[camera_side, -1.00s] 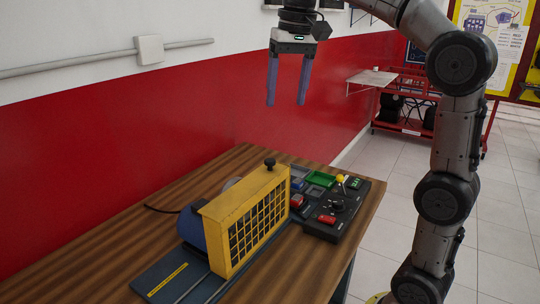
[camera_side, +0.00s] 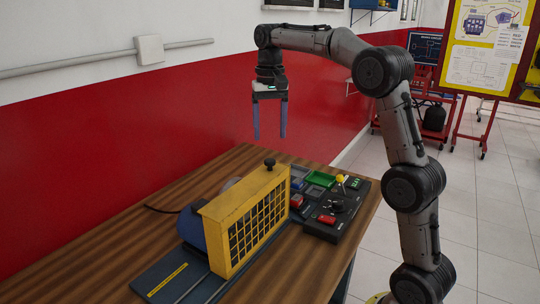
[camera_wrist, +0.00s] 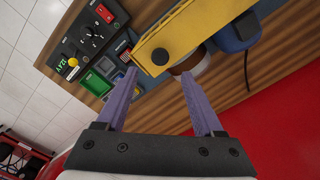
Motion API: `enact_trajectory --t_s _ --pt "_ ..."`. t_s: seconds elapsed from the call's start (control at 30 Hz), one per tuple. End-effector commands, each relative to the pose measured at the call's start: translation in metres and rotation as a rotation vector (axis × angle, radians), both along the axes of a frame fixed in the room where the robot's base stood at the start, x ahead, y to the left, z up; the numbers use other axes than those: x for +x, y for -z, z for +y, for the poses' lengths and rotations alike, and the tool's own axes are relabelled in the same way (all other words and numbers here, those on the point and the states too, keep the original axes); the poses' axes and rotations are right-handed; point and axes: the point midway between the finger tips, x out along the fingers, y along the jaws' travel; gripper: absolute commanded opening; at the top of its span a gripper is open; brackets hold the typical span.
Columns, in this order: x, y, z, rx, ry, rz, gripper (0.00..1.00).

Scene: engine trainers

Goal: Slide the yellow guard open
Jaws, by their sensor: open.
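The yellow guard (camera_side: 243,222) is a box-shaped cover with a black grid window, standing on a dark rail base (camera_side: 177,274) on the table. A black knob (camera_side: 270,163) sits on top at its right end. The guard (camera_wrist: 185,25) and knob (camera_wrist: 160,56) also show in the wrist view, beyond my fingers. My gripper (camera_side: 270,137) is open and empty, pointing down, above the knob with a clear gap. Its two purple fingers (camera_wrist: 160,82) frame the knob's end of the guard in the wrist view. Part of a blue motor (camera_side: 190,228) shows behind the guard.
A control panel (camera_side: 335,208) with buttons, a yellow-tipped lever and a green tray stands right of the guard. The wooden table (camera_side: 110,235) is clear at left. A red-and-white wall (camera_side: 90,150) runs behind it.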

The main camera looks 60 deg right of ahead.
Motion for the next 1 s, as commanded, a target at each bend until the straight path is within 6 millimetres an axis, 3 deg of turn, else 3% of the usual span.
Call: enact_trajectory --t_s 0.2,0.4,0.83,1.0 --pt "-0.001 0.042 0.000 0.001 0.000 0.004 0.69" --pt "0.000 0.067 0.000 0.000 0.000 0.001 0.69" --pt "0.000 0.076 0.000 0.000 0.000 0.000 0.69" --pt "0.000 0.076 0.000 0.000 0.000 0.000 0.40"
